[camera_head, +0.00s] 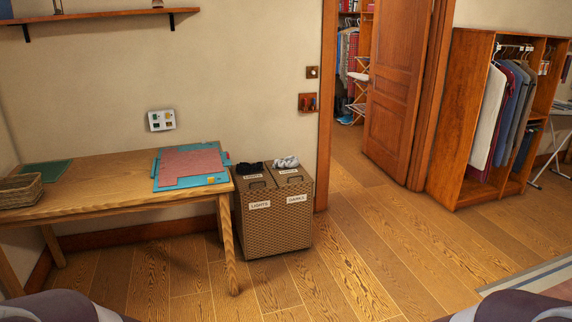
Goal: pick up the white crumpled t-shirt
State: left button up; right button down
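A small crumpled white-grey cloth (287,162) lies on top of the right half of a woven brown laundry hamper (274,228). It may be the white t-shirt, but it is too small in view to be sure. A dark crumpled cloth (250,168) lies on the left half. The hamper's front labels seem to read "LIGHTS" on the left and "DARKS" on the right. Neither of my grippers shows; only parts that look like my arms show at the bottom corners.
A wooden table (90,187) with a wicker basket (20,191) and teal and red mats (190,165) stands left of the hamper. A wooden door (398,85) stands open to the right. A clothes rack (460,125) is farther right. Floor before the hamper is clear.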

aim_at(290, 162)
jog(key=i+j+u, duration=0.15)
jog(key=i+j, duration=0.95)
jog(key=i+l+z, duration=0.15)
jog(key=i+z, duration=0.3)
jog(key=i+j+z, duration=0.1)
jog(key=i+z, duration=0.3)
jog(key=i, duration=0.2)
jog(key=i+j+z, duration=0.25)
jog(key=i+z, duration=0.55)
jog(key=i, duration=1.7)
jog(key=i+u, duration=0.3)
jog(key=i, duration=0.2)
jog(key=i+u, duration=0.35)
jog(key=i, duration=0.15)
jog(key=i+l+u, duration=0.3)
jog(key=i, duration=0.2)
jog(key=i+j+u, duration=0.15)
jog(key=u, duration=0.3)
jog(key=i+u, duration=0.35)
jog(key=u, duration=0.15)
jog(key=i+u, duration=0.3)
jog(key=u, duration=0.15)
jog(key=i+l+u, duration=0.15)
jog(key=u, duration=0.3)
jog(key=i+l, duration=0.05)
jog(key=i, duration=0.05)
